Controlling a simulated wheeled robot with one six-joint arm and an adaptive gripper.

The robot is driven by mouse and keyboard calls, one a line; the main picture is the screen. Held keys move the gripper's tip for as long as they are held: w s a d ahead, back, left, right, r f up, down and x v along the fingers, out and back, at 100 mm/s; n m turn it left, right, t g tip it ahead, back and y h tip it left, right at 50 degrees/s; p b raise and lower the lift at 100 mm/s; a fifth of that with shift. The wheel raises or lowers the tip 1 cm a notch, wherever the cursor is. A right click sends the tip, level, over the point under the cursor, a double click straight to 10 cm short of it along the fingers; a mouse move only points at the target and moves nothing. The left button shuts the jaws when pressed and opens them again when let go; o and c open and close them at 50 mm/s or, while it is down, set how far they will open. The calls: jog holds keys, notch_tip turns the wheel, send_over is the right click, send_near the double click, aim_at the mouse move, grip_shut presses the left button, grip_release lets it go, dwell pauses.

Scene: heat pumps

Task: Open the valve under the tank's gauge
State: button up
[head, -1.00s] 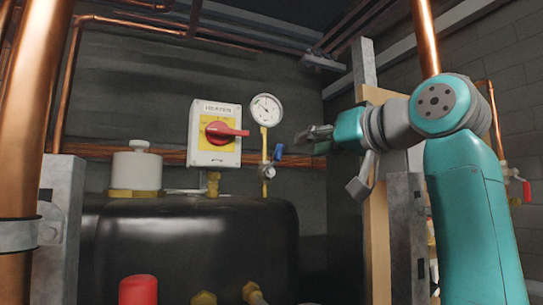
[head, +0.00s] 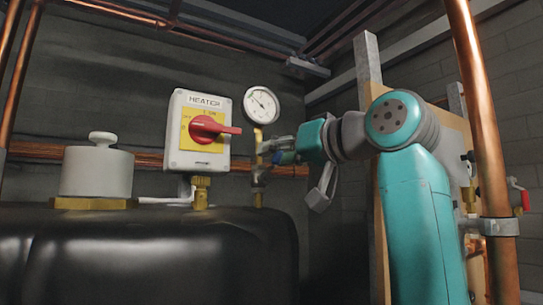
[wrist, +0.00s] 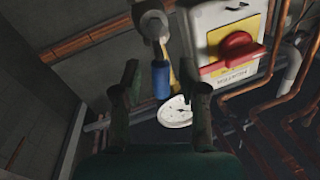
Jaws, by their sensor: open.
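The tank (head: 150,250) is large, black and rounded, at the lower left in the head view. Its round white gauge (head: 261,104) stands on a yellow pipe above it. The valve (head: 258,178) sits on that pipe below the gauge, and its body shows at the top of the wrist view (wrist: 152,25). Its blue handle (wrist: 160,80) lies between the two fingers of my gripper (wrist: 164,74) in the wrist view, with gaps on both sides. My gripper is open and holds nothing. In the head view my gripper (head: 274,150) partly covers the handle and pipe.
A white and yellow heater box (head: 197,135) with a red rotary switch (head: 212,129) is close left of the gauge. A pale cylinder (head: 97,170) stands on the tank. A vertical copper pipe (head: 485,140) rises at the right, beside my arm.

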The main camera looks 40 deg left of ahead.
grip_shut()
jog(key=shift+s, duration=0.1)
jog(key=shift+s+a+n+h, duration=0.15)
jog(key=shift+s+n, duration=0.1)
jog(key=shift+n, duration=0.55)
jog(key=shift+s+a+n+h, duration=0.15)
jog(key=shift+s+n, duration=0.1)
jog(key=shift+n, duration=0.55)
grip_release()
jog(key=shift+r, duration=0.1)
jog(key=shift+d, duration=0.1)
